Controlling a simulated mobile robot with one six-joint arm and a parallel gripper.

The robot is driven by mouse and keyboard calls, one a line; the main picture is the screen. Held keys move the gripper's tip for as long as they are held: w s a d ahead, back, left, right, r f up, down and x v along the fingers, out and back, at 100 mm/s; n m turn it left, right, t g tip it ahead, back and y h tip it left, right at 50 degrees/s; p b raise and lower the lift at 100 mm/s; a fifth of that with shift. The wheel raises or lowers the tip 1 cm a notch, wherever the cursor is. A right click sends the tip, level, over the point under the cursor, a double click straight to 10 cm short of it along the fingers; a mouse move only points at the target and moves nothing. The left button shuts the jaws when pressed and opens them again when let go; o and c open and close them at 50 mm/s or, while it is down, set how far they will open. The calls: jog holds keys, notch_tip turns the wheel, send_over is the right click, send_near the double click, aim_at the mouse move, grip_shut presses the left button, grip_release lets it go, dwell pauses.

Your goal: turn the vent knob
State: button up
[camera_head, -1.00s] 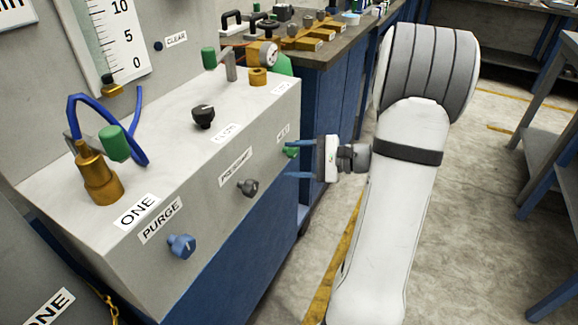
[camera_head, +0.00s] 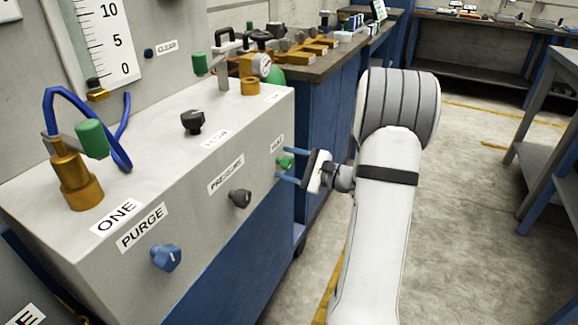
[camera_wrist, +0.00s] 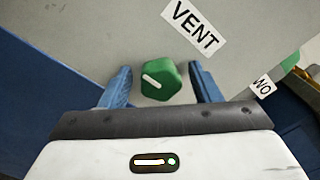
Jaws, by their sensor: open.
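The vent knob (camera_wrist: 160,80) is green with a white mark and sits on the grey panel below the VENT label (camera_wrist: 194,28) in the wrist view. My gripper (camera_wrist: 160,88) is open, with one blue finger on each side of the knob and a visible gap to both. In the head view the green knob (camera_head: 286,162) is small, at the right end of the panel's front face. My gripper (camera_head: 288,166) reaches it there from the right, its two fingers above and below it. I cannot tell whether the fingertips touch the panel.
On the same front face are a blue purge knob (camera_head: 166,257) and a dark pressure knob (camera_head: 240,198). A black knob (camera_head: 193,121) and a brass fitting with a blue hose (camera_head: 75,180) stand on top. The floor (camera_head: 470,220) to the right is clear.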

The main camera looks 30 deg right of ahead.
jog(key=c, duration=1)
jog(key=shift+r+m+p, duration=0.1)
jog(key=shift+m+p, duration=0.3)
jog(key=shift+p, duration=0.2)
jog(key=m+p, duration=0.2)
jog(key=p, duration=0.2)
jog(key=shift+s+r+m, duration=0.1)
jog(key=shift+r+m, duration=0.05)
jog(key=shift+m, duration=0.25)
jog(key=m+p, duration=0.5)
jog(key=p, duration=0.1)
jog(key=m+p, duration=0.5)
jog(key=p, duration=0.1)
jog(key=shift+m, duration=0.4)
jog(key=shift+a+f+m+p, duration=0.1)
jog(key=shift+f+m+p, duration=0.05)
jog(key=shift+m+p, duration=0.7)
jog(key=shift+f+m+p, duration=0.15)
jog(key=shift+m+p, duration=0.5)
jog(key=shift+m, duration=0.3)
